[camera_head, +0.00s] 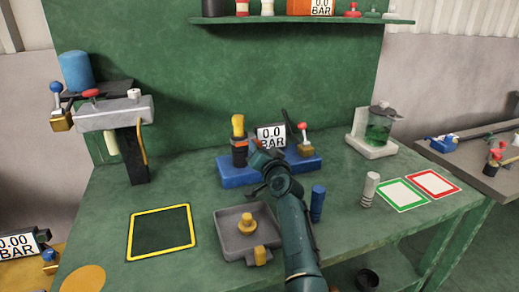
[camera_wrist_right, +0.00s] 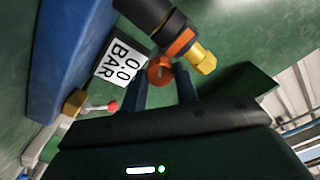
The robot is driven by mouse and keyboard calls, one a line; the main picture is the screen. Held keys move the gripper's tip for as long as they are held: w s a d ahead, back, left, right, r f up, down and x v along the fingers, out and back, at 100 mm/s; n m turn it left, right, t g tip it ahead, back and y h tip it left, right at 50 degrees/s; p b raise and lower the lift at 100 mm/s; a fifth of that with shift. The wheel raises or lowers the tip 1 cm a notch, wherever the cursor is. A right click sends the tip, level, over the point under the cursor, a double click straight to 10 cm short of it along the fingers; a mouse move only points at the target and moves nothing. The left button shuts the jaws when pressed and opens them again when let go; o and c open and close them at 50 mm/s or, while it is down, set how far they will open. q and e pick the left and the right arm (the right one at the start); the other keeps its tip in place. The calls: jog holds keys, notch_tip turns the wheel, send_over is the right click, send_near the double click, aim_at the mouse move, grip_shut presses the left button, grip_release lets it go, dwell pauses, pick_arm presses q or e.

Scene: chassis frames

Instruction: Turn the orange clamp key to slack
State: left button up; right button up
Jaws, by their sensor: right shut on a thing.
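The orange clamp key (camera_wrist_right: 159,69) sits between the fingertips of my right gripper (camera_wrist_right: 162,80) in the right wrist view. The gripper is shut on it. The key is beside a black cylinder (camera_wrist_right: 146,10) with an orange band and a yellow end. In the head view my right gripper (camera_head: 265,160) reaches the blue base (camera_head: 238,177) from the front, and only a bit of orange (camera_head: 258,143) shows past it. The key's exact angle is hard to tell. The left gripper is not in view.
The base also carries a 0.0 BAR display (camera_head: 271,135) and a red-knobbed valve (camera_head: 304,142). A grey tray (camera_head: 228,243) with a yellow part is left of my arm. A blue cylinder (camera_head: 318,204) stands close to its right. A yellow-edged dark square (camera_head: 160,232) lies clear.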

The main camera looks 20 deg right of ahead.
jog(key=o, duration=1)
jog(key=shift+s, duration=0.1)
